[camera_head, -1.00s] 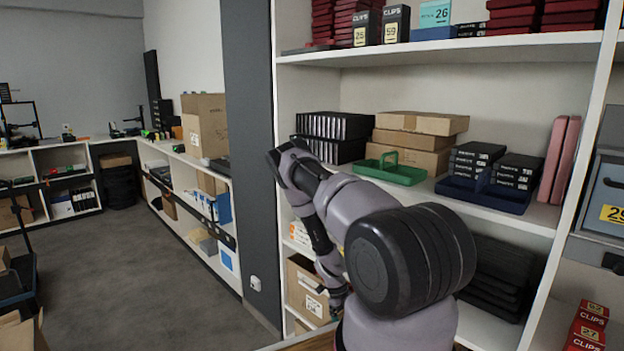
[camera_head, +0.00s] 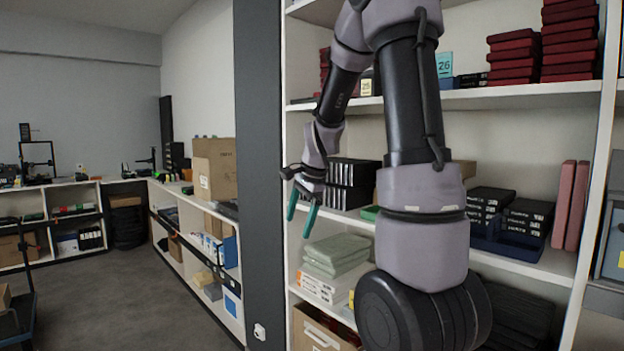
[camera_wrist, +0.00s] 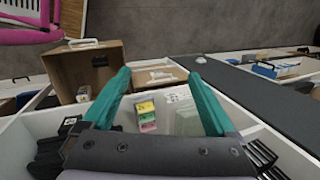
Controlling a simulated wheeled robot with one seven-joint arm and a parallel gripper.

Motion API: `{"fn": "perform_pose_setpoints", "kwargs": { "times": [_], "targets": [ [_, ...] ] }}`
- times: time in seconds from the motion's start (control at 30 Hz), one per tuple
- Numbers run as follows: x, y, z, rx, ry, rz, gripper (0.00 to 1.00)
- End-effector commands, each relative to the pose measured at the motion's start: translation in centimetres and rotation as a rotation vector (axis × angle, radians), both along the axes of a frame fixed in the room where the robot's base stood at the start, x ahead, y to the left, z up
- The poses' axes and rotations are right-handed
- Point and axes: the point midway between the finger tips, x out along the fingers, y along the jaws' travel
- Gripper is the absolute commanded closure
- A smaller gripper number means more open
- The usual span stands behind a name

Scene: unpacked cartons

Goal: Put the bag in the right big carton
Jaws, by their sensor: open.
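My gripper (camera_head: 299,210) hangs in front of the shelf unit with its teal fingers pointing down. In the wrist view my gripper (camera_wrist: 160,76) is open, with nothing between its fingers. I cannot make out a bag in either view. A brown carton (camera_head: 318,335) stands low in the shelf unit, partly hidden by my arm. The wrist view shows a large brown carton (camera_wrist: 88,72) left of the fingers. I cannot tell which carton is the right big one. A tall carton (camera_head: 222,172) stands on the far side counter.
Several pale green flat packs (camera_head: 335,253) lie on a shelf below my gripper. Black cases (camera_head: 352,182) stand on the shelf beside it. A pink frame (camera_wrist: 30,22) is at the wrist view's top left. Open grey floor (camera_head: 165,300) lies to the left.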

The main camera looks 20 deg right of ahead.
Motion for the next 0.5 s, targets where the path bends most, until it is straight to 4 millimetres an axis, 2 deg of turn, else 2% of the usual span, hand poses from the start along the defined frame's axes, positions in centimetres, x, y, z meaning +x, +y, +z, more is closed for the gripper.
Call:
{"fn": "perform_pose_setpoints", "kwargs": {
  "times": [0.03,0.2,0.33,0.5],
  "targets": [
    [-1.5,0.7,2.5,-0.015,-0.053,0.073,0.08],
    [-6.9,2.5,8.5,-0.1,-0.205,0.336,0.08],
    [-11.5,3.6,11.6,-0.191,-0.316,0.528,0.08],
    [-16.6,4.5,13.8,-0.317,-0.424,0.73,0.08]
  ]
}}
